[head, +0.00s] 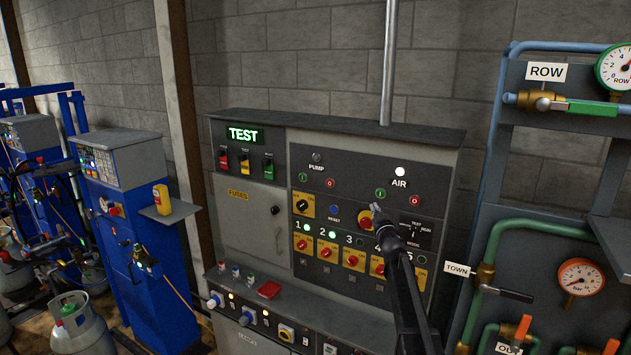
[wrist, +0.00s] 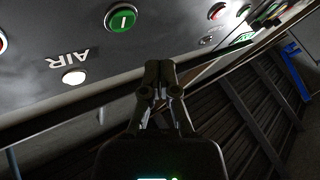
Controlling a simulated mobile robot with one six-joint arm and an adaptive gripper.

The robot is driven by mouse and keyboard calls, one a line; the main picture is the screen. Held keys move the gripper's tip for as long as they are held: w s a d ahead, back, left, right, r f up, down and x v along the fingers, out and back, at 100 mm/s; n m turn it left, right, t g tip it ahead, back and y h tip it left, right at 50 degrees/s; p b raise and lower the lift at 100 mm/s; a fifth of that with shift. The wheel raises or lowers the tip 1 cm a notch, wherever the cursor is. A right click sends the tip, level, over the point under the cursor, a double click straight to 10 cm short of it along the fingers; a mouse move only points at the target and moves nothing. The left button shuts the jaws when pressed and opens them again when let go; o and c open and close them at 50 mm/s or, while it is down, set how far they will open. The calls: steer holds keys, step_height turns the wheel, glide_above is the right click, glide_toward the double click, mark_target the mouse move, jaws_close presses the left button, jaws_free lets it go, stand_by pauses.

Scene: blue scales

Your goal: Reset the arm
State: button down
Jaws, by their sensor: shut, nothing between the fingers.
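My gripper (head: 375,208) is in front of the grey control panel (head: 352,243) in the head view, near the TEST/RUN selector plate (head: 415,231). My black arm comes up from the lower right and covers part of the panel's right side. In the wrist view my gripper (wrist: 159,66) has its fingers together with nothing between them. A green "I" button (wrist: 121,18), the upside-down AIR label (wrist: 69,59) and a white lamp (wrist: 74,77) show beyond it. I cannot tell whether the fingertips touch the panel.
A ledge below the panel holds a red item (head: 269,290) and several small bottles. A frame with pipes and gauges (head: 581,280) stands at the right. Blue scales (head: 130,230) and a gas cylinder (head: 75,325) are at the left. The brick wall is behind.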

steer(key=s+a+f+m+g+h+b, duration=0.1)
steer(key=s+f+m+g+h+b, duration=0.75)
steer(key=s+f, duration=1.05)
steer(key=s+a+f+g+y, duration=0.2)
steer(key=s+a+f+g, duration=0.1)
steer(key=s, duration=0.5)
steer(key=s+a+f+n+g+y+b, duration=0.1)
steer(key=s+a+f+g+y, duration=0.1)
steer(key=s+f+g, duration=0.3)
steer(key=s+a+f+n+g+y, duration=0.1)
steer(key=s+a+f+g, duration=0.3)
steer(key=s, duration=0.7)
step_height(320, 180, down, 3)
steer(key=shift+s+a+r+y+b, duration=0.1)
steer(key=shift+s+a+y+b, duration=0.3)
steer(key=shift+y, duration=0.45)
